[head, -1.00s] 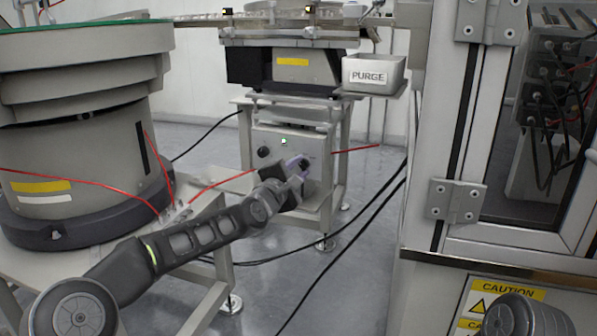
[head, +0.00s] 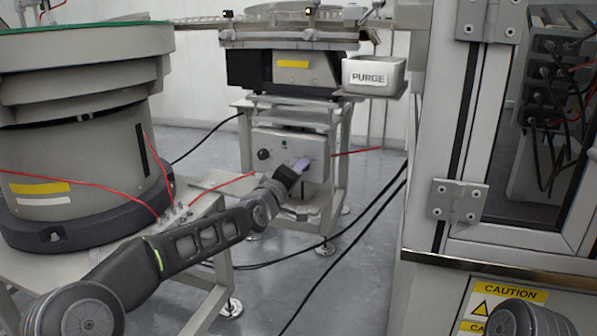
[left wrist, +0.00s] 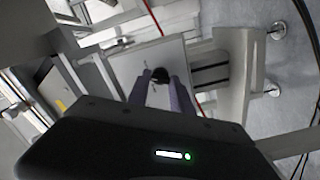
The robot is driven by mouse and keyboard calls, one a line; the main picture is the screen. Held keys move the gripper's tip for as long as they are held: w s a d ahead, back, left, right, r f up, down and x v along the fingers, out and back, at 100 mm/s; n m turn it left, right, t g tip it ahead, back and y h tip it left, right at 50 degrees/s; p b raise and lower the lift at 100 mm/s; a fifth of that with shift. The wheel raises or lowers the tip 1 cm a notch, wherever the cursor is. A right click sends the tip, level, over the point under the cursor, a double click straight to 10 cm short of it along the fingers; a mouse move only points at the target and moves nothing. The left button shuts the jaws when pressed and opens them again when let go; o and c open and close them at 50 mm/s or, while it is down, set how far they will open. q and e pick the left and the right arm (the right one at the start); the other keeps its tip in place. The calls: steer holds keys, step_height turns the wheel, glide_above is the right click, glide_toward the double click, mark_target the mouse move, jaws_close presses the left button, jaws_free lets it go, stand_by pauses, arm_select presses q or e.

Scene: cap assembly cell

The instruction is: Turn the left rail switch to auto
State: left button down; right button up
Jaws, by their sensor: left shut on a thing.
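A light grey control box (head: 316,146) hangs on the stand under the far feeder. A black knob (head: 264,154) sits on the left of its face. My left gripper (head: 301,163) reaches the right part of that face and hides what is there. In the left wrist view a black switch knob (left wrist: 160,73) stands on the box's face (left wrist: 125,66). The two purple-grey fingers of my left gripper (left wrist: 160,80) are around this knob and shut on it. The knob's pointer and any label cannot be read.
A large round feeder (head: 85,130) stands at the left on a metal table. A PURGE bin (head: 374,76) juts out above and right of the box. Red hoses and black cables run nearby. A machine cabinet (head: 425,190) fills the right side.

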arm_select(q)
steer(key=shift+f+m, duration=0.1)
steer(key=shift+m, duration=1.5)
steer(key=c, duration=1.1)
jaws_free()
steer(key=shift+s, duration=0.1)
steer(key=p+v, duration=0.1)
steer(key=v, duration=0.6)
steer(key=shift+s+a+p, duration=0.1)
steer(key=shift+s+p, duration=0.2)
steer(key=shift+p, duration=0.05)
